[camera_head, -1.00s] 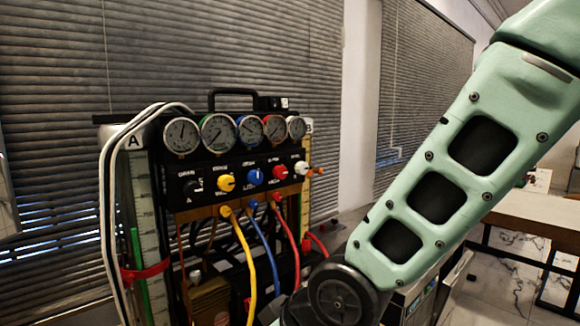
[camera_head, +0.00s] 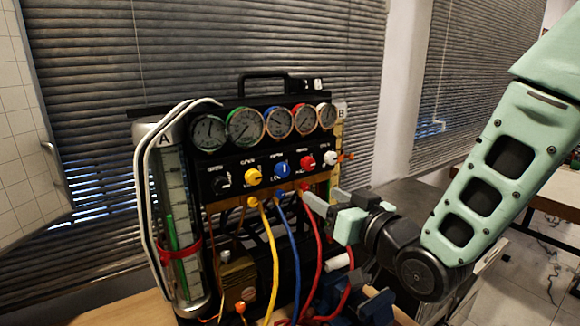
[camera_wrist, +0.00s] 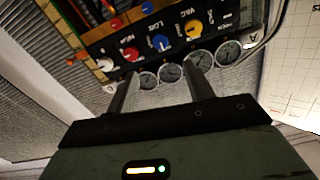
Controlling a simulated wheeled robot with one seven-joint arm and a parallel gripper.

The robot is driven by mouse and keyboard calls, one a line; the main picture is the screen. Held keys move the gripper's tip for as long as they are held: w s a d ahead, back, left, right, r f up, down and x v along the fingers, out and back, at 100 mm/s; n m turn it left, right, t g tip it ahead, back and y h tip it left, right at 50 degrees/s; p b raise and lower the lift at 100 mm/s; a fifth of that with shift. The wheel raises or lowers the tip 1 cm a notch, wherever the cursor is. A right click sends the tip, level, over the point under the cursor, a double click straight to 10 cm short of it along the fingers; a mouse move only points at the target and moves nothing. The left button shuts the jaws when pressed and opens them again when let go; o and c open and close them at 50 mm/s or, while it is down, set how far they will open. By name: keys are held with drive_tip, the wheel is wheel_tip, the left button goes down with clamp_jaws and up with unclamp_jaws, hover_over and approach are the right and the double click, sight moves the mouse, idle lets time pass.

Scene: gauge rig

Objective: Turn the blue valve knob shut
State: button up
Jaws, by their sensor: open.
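The blue valve knob (camera_head: 283,170) sits on the black panel between the yellow knob (camera_head: 253,177) and the red knob (camera_head: 307,162). My gripper (camera_head: 318,196) is open and empty, to the right of and a little below the blue knob, in front of the panel. In the wrist view the panel appears upside down. There the blue knob (camera_wrist: 160,43) shows beyond and between the two finger tips of my gripper (camera_wrist: 160,66), apart from them. The knob's pointer angle is too small to tell.
A row of several round gauges (camera_head: 246,126) lies above the knobs. Yellow, blue and red hoses (camera_head: 318,240) hang below the panel, close to my gripper. A white knob (camera_head: 330,158) and small orange fitting (camera_head: 348,156) are at the panel's right end.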

sight(285, 172)
drive_tip(key=p+x, duration=0.5)
drive_tip(key=x, duration=0.9)
drive_tip(key=shift+w+a+p, duration=0.2)
drive_tip(key=shift+w+p, duration=0.05)
drive_tip(key=shift+p, duration=0.15)
drive_tip(key=shift+c, duration=0.2)
drive_tip(key=c, duration=0.9)
